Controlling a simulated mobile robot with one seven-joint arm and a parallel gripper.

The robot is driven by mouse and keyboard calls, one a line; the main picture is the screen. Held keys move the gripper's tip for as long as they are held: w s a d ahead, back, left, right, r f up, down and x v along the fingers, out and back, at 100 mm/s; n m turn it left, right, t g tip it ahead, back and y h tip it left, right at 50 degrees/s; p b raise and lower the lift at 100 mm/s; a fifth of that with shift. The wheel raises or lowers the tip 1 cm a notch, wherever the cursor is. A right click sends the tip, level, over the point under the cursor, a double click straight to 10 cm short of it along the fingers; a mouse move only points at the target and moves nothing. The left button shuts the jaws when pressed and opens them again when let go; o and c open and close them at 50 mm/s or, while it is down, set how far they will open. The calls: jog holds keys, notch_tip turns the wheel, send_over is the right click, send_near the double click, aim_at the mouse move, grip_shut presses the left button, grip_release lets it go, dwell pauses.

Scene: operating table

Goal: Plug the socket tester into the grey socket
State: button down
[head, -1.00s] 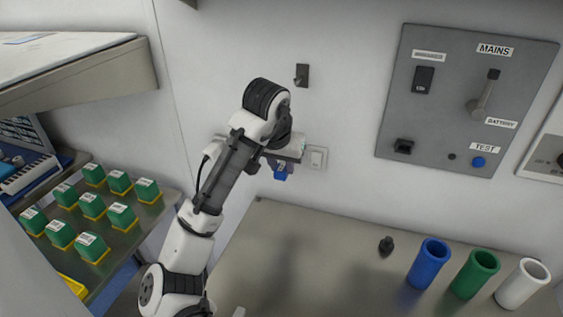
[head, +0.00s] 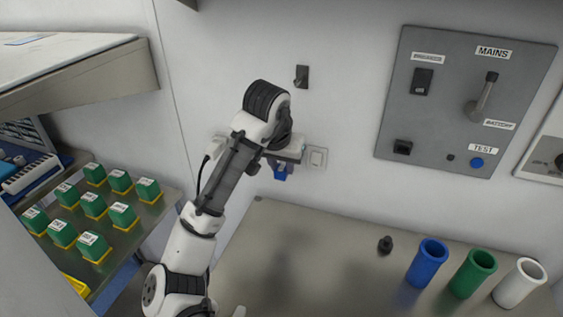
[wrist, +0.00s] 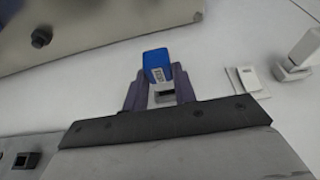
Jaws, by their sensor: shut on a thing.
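My gripper (head: 282,165) is shut on a blue block with a pale label, which I take to be the socket tester (head: 279,175). It holds the tester close to the white wall, above the worktop. In the wrist view the tester (wrist: 156,62) sits between the two dark fingers, its label facing the camera. Whether the tester touches the wall or a socket cannot be told. A pale wall plate (head: 317,158) shows just right of my gripper. I cannot tell which fitting is the grey socket; my arm and gripper hide part of the wall.
A grey control panel (head: 440,110) is on the wall at right. Blue (head: 427,263), green (head: 473,273) and white (head: 521,284) cylinders and a black knob (head: 385,245) stand on the worktop (head: 320,270). Several green blocks (head: 91,205) sit on a shelf at left.

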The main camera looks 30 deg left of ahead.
jog(key=shift+w+a+p, duration=0.2)
jog(key=shift+w+p, duration=0.1)
jog(key=shift+w, duration=0.45)
jog(key=shift+w+a+p, duration=0.15)
jog(key=shift+w+p, duration=0.1)
jog(key=shift+w, duration=0.5)
jog(key=c, duration=1.1)
grip_release()
jog(key=shift+o, duration=0.2)
jog(key=b+v, duration=0.1)
jog(key=v, duration=1.3)
jog(key=shift+f, duration=0.1)
